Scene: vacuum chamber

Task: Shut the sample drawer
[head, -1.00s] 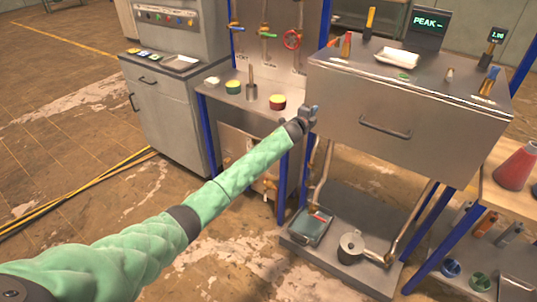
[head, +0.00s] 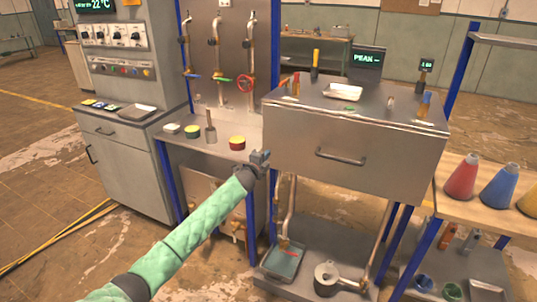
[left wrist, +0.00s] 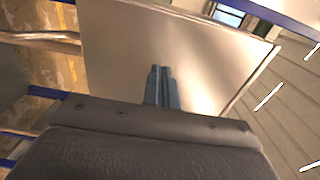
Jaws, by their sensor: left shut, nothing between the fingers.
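The sample drawer (head: 325,135) is a wide brushed-metal front with a dark bar handle (head: 341,157), in the bench unit at centre right. How far it stands out from the unit is hard to tell. My left gripper (head: 260,157) is shut and empty, just beside the left edge of the drawer front, to the left of the handle. In the left wrist view, the closed fingers (left wrist: 162,85) point at a plain metal panel (left wrist: 200,45); I cannot tell whether they touch it. My right gripper is not in view.
A white tray (head: 343,92), small tools and a "PEAK" display (head: 366,64) are on top of the unit. A side bench with pots (head: 237,143) is at left, and coloured flasks (head: 462,178) stand on a right table. A lower shelf holds a pan (head: 327,278).

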